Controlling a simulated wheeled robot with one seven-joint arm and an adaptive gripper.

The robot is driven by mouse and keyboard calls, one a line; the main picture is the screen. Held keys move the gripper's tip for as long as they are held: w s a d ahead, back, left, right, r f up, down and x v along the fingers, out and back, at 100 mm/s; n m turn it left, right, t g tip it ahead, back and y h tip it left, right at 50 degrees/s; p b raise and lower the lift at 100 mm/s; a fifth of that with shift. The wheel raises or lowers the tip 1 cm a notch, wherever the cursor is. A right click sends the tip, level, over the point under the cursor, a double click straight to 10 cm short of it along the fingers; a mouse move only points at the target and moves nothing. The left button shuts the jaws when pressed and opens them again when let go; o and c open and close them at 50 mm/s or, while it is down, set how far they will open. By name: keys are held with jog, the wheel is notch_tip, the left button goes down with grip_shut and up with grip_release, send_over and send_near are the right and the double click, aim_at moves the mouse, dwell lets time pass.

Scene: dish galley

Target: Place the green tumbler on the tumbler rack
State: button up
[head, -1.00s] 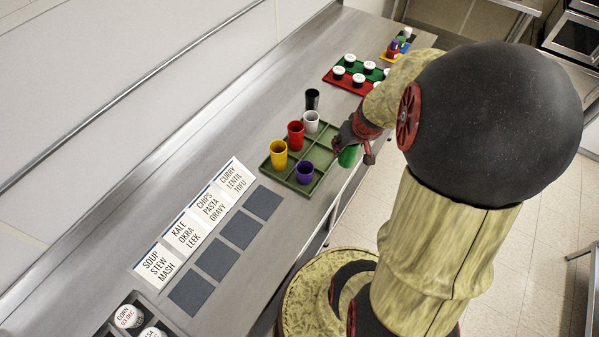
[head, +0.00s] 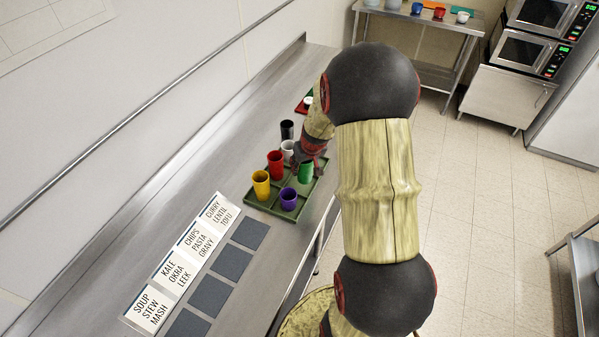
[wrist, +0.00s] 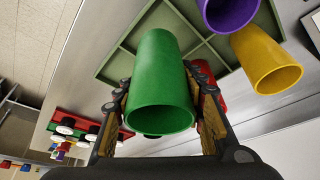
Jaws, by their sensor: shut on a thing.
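The green tumbler (head: 305,171) is held upright over the right side of the tumbler rack, a green divided tray (head: 262,204). My gripper (head: 311,158) is shut on it; in the wrist view both fingers press the sides of the green tumbler (wrist: 160,85). I cannot tell whether its base touches the tray (wrist: 125,62). The yellow tumbler (head: 261,185), red tumbler (head: 275,165), purple tumbler (head: 288,199) and white tumbler (head: 288,149) stand in or at the rack. The white one is partly hidden by my gripper.
A black tumbler (head: 287,130) stands on the counter behind the rack. Word cards (head: 182,262) and dark square mats (head: 231,263) lie on the counter to the left. Part of a red tray with white-topped items (head: 305,104) shows beyond my arm. The counter's front edge is close to the rack.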

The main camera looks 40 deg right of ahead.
jog(key=shift+w+d+f, duration=0.15)
jog(key=shift+w+f, duration=0.85)
jog(key=shift+f, duration=0.2)
jog(key=shift+w+f+b, duration=0.15)
jog(key=shift+f+b, duration=0.25)
jog(key=shift+f, duration=1.2)
jog(key=shift+f, duration=0.2)
jog(key=o, duration=1.2)
jog(key=shift+r, duration=0.1)
